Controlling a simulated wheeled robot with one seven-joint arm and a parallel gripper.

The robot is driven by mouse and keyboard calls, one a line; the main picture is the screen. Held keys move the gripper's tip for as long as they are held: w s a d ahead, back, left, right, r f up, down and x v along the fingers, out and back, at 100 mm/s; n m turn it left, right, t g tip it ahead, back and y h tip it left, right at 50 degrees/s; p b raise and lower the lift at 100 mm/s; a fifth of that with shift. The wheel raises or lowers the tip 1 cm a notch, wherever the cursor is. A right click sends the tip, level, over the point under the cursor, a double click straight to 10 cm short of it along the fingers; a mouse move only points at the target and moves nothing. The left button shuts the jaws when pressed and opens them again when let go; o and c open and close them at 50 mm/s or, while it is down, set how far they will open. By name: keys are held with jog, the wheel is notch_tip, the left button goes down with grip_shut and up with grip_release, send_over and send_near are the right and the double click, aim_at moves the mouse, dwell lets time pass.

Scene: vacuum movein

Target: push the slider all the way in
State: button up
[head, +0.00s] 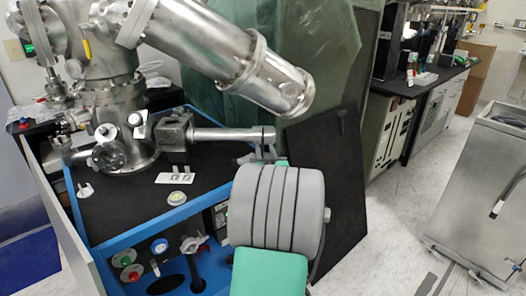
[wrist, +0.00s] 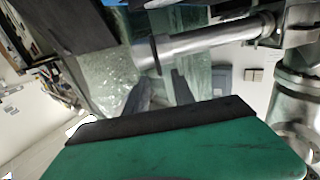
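A horizontal steel tube (head: 222,134) runs right from a grey block (head: 174,131) on the steel chamber. My gripper (head: 262,153) is just below the collar in the head view, partly hidden by my grey wrist. In the wrist view my gripper (wrist: 161,82) has two dark fingers apart with a gap between them. I cannot tell whether either finger touches the collar.
A blue-framed bench (head: 130,232) with a black top lies below the chamber. A black panel (head: 335,190) leans behind my wrist. A green drape (head: 310,60) hangs behind. Open floor (head: 405,215) lies right, before a steel cabinet (head: 480,190).

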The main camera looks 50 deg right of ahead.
aim_at(263, 139)
jog(key=x, duration=0.7)
jog(key=shift+w+d+r+p, duration=0.1)
jog(key=shift+d+r+p, duration=0.1)
jog(key=shift+d+p, duration=0.2)
grip_shut()
jog(key=shift+a, duration=0.1)
dwell(0.8)
